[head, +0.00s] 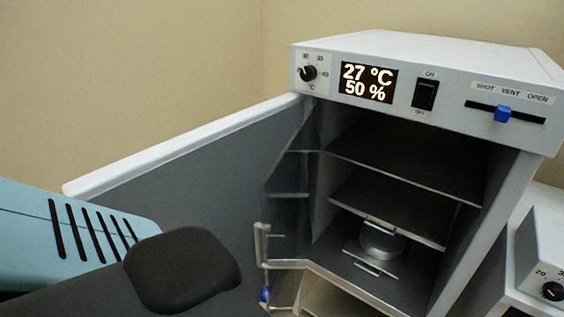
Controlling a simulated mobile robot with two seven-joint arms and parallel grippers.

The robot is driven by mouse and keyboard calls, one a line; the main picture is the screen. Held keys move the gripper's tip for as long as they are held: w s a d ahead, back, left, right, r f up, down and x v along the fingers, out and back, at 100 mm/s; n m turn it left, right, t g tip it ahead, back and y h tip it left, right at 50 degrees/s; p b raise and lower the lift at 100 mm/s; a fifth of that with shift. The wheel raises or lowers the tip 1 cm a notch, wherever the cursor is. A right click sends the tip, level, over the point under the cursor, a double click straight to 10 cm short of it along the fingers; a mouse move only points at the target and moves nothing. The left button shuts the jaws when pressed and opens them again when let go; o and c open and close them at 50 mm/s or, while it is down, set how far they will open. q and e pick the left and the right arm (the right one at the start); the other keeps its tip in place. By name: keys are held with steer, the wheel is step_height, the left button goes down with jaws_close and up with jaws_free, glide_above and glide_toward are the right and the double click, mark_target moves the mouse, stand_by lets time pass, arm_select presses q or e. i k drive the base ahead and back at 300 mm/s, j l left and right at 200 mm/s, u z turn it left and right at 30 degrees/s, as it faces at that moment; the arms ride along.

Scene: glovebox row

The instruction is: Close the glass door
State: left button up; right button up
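The glass door (285,222) is a clear pane at the left side of the cabinet opening in the head view. It stands open, swung outward, and its edges are hard to make out. A pale upright handle (262,245) sits at its outer edge, with a small blue part (265,294) below it. The grey cabinet (425,100) is open at the front. A teal and black part of my arm fills the lower left. No gripper fingers show for either hand.
A solid grey outer door (190,190) with a white edge stands wide open to the left. Inside are shelves (400,170) and a round metal container (380,243) on a shelf. The top panel has a display (368,82), a switch (425,95) and a blue slider (502,114). Another unit (545,245) stands at right.

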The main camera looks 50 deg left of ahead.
mark_target(290, 228)
steer(key=k+j, duration=0.2)
steer(key=k+j+u, duration=0.15)
steer(key=j, duration=0.25)
steer(key=k+j, duration=0.15)
steer(key=j, duration=0.15)
steer(key=k+j+u, duration=0.1)
steer(key=j, duration=0.25)
steer(key=k+j, duration=0.2)
steer(key=j, duration=0.15)
steer(key=l+u, duration=0.05)
